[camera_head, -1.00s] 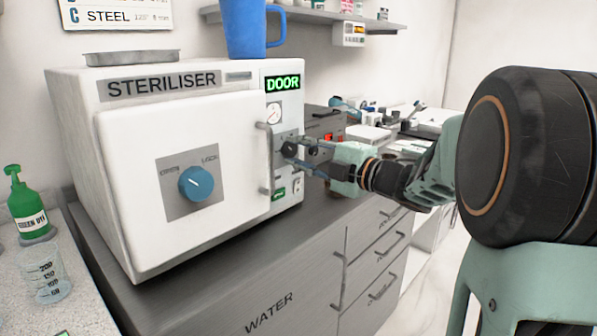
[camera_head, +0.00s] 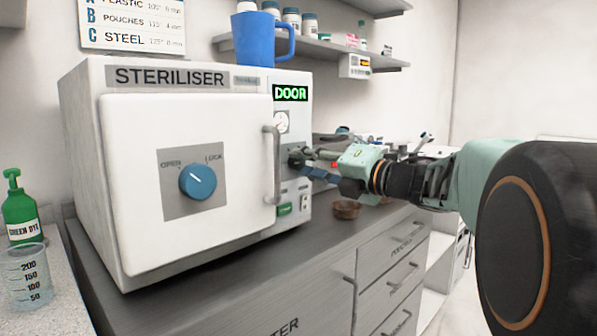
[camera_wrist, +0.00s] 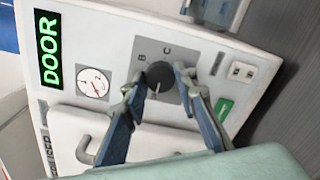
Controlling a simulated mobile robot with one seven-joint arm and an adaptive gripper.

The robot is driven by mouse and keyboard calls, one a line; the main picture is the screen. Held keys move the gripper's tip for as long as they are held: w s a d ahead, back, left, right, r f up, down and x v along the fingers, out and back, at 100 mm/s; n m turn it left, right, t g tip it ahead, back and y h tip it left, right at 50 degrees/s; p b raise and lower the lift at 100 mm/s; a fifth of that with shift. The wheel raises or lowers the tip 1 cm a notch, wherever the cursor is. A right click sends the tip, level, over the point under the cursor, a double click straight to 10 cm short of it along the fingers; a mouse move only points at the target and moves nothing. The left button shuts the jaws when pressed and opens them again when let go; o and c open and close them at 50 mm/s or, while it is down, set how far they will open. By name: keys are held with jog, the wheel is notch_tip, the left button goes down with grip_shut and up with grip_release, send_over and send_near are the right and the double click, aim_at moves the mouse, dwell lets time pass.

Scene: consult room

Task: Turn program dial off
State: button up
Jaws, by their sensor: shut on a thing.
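The steriliser (camera_head: 75,150) is a white box on the counter with a green lit DOOR display (camera_head: 290,93). Its program dial is a dark round knob (camera_wrist: 160,76) on a grey plate, with letters B and C beside it in the wrist view. A small pale mark shows on the knob's lower edge. My gripper (camera_wrist: 157,84) has its blue-grey fingers on both sides of the knob, shut on it. In the head view my gripper (camera_head: 305,160) reaches the panel from the right and largely hides the dial.
The door has a vertical handle (camera_head: 277,165) just left of my gripper and a blue OPEN/LOCK knob (camera_head: 198,181). A blue mug (camera_head: 258,40) stands on top. A brown bowl (camera_head: 346,209) sits on the counter below my gripper. A gauge (camera_wrist: 95,83) is near the dial.

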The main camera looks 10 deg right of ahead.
dwell(0.5)
jog(key=o, duration=1.2)
jog(key=shift+c, duration=0.2)
jog(key=v, duration=1.2)
